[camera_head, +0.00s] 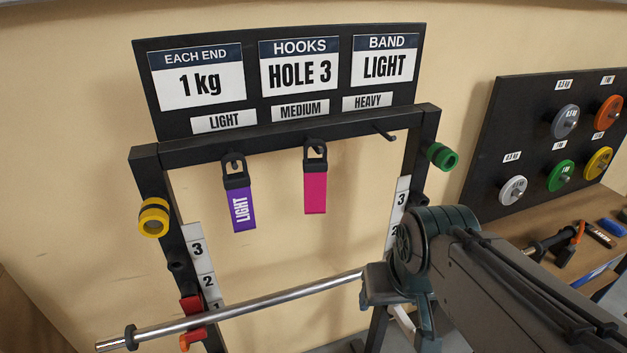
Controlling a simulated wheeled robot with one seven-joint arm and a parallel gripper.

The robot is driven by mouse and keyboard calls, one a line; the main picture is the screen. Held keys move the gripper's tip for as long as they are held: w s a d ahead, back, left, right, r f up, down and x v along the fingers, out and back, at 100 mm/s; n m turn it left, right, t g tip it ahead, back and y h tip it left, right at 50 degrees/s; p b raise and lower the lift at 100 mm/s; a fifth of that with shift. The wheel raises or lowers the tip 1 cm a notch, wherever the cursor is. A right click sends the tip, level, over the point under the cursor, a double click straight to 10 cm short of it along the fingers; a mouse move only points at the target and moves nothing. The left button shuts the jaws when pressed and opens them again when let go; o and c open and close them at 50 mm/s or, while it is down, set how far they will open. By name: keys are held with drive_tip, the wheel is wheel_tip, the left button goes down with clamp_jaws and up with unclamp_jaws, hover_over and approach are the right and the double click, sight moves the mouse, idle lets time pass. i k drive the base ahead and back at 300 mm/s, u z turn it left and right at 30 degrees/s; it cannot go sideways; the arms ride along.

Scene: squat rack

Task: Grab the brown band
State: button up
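No band that I can clearly tell as brown hangs on the rack. A purple band (239,205) lettered LIGHT hangs under the LIGHT label, and a pink band (315,190) hangs under the MEDIUM label. The hook under HEAVY (384,132) is empty. A small dark, perhaps brown strip with pale lettering (600,235) lies on the bench at the right; it is too small to identify. My arm reaches in from the lower right, its end in front of the rack's right post. My gripper's fingers cannot be made out.
A steel bar (250,304) crosses the rack low down. The wooden bench (540,222) holds an orange-and-black tool (572,243) and a blue object (612,227). A plate board (520,135) stands behind.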

sight(590, 230)
drive_tip(key=z, duration=0.75)
drive_tip(key=i, duration=0.35)
drive_tip(key=z, duration=1.65)
drive_tip(key=k, duration=0.5)
drive_tip(key=z, duration=0.7)
drive_tip(key=i, duration=2.15)
drive_tip(key=u, duration=0.25)
